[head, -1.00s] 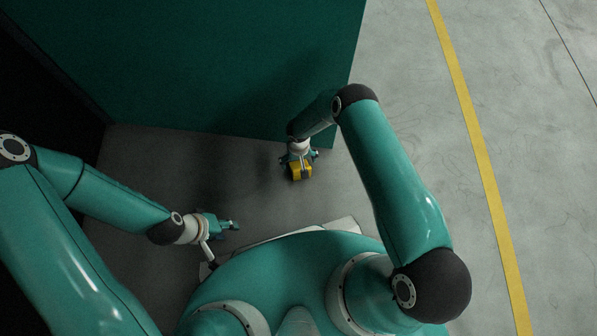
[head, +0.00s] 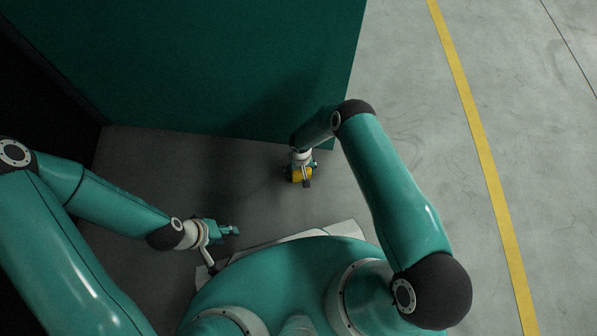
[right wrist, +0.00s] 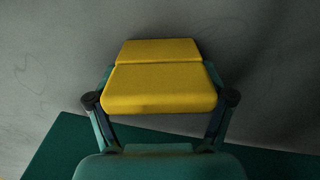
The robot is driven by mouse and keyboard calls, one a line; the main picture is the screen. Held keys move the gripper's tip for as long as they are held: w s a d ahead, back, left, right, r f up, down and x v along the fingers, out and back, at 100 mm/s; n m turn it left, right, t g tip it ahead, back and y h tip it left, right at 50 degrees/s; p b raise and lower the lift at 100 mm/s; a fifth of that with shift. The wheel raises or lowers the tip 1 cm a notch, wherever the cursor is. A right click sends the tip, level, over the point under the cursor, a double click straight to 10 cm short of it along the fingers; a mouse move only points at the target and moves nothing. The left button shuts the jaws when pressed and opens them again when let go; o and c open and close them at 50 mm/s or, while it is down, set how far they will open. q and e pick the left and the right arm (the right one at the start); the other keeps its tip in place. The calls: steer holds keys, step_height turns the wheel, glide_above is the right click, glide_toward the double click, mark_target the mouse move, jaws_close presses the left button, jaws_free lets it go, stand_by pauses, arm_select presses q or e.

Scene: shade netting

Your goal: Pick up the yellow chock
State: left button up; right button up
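The yellow chock (head: 301,175) is on the grey floor near the teal panel in the head view, partly hidden by my right gripper (head: 302,178). In the right wrist view the chock (right wrist: 160,85) shows its two sloping yellow faces, centred between the two fingers of my right gripper (right wrist: 160,90). The fingers lie close along its left and right sides. I cannot tell whether they press on it. My left gripper (head: 232,231) is well to the left of the chock, over the floor and away from it; its finger opening is too small to judge.
A large teal panel (head: 220,70) stands right behind the chock. Open grey floor (head: 420,120) lies to the right, crossed by a yellow line (head: 478,150). Dark shaded floor (head: 150,160) lies between the panel and my left arm.

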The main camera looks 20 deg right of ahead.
steer(key=c, duration=0.7)
